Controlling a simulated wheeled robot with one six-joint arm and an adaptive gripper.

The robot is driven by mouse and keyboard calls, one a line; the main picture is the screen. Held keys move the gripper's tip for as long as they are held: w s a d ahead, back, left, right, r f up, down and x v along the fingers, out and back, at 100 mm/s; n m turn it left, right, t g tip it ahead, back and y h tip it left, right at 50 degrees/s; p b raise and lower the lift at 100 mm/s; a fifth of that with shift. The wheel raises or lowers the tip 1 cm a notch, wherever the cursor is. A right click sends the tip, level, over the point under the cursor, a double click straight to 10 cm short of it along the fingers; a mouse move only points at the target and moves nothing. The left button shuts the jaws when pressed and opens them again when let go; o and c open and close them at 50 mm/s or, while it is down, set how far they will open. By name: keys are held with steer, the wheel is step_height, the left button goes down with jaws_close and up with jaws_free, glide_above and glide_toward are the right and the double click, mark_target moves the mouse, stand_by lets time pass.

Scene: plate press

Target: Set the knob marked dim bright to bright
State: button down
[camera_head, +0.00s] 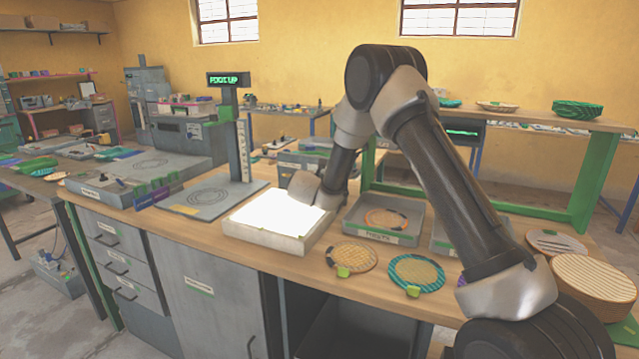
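The lit light box (264,238) sits on the wooden bench near the middle of the view. Its top panel glows bright white, and its pale frame has small marks on the front side. I cannot make out a knob or the words dim and bright on it. My arm reaches up from the lower right, bends at the top, and comes down to the back right part of the light box. The wrist end overlaps the panel's far corner in the picture. I cannot tell whether it touches. My gripper's fingers do not show.
Right of the light box stands a grey tray (349,227) with a round plate. Two patterned discs lie in front, one tan (352,260) and one teal-rimmed (417,272). To the left stands a grey press (241,150) with a lit sign. A green-legged shelf (588,190) stands behind.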

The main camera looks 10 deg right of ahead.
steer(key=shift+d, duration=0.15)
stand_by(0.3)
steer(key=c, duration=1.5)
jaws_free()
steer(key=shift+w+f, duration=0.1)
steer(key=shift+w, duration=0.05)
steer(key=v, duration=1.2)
